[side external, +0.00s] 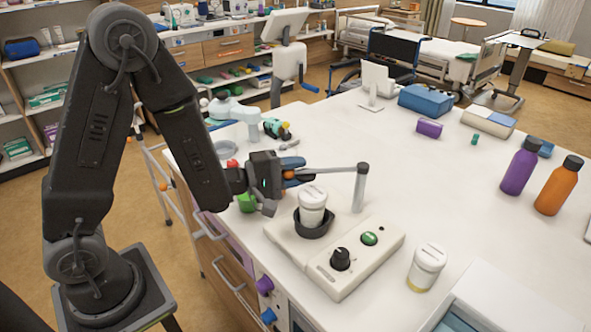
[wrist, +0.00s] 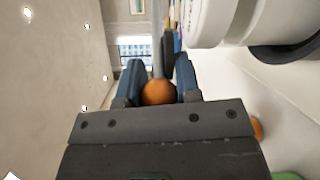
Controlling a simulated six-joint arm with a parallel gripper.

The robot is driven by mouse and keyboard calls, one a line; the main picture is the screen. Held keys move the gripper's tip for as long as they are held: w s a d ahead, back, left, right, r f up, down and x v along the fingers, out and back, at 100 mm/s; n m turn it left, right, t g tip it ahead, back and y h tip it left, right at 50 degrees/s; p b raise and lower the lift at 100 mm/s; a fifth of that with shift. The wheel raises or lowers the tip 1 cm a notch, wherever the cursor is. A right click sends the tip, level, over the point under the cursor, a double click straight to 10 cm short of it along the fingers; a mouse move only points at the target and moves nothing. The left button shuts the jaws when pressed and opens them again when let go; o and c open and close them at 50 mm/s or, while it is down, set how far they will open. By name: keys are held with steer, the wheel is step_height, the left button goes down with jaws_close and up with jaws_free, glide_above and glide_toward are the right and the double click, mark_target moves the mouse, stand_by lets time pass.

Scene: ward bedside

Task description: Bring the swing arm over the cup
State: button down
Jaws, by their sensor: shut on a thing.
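The swing arm (side external: 335,171) is a thin grey bar reaching left from an upright grey post (side external: 359,190). An orange ball knob (wrist: 158,92) is at its free end. My gripper (side external: 297,172) is shut on this knob, its blue fingers on either side in the wrist view (wrist: 160,78). The white lidded cup (side external: 312,208) stands upright in a black holder (side external: 312,229) on the beige device (side external: 376,270). In the side view the bar passes behind and above the cup's lid. In the wrist view the cup (wrist: 212,22) is right of the bar, close to my gripper.
The device carries a black dial (side external: 340,259) and a green button (side external: 369,238). A second white lidded container (side external: 427,267) stands to its right. Purple (side external: 521,167) and orange (side external: 559,186) bottles stand farther right. The white tabletop behind the post is mostly clear.

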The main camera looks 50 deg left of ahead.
steer(key=c, duration=0.8)
jaws_free()
steer(key=shift+w+a, duration=0.1)
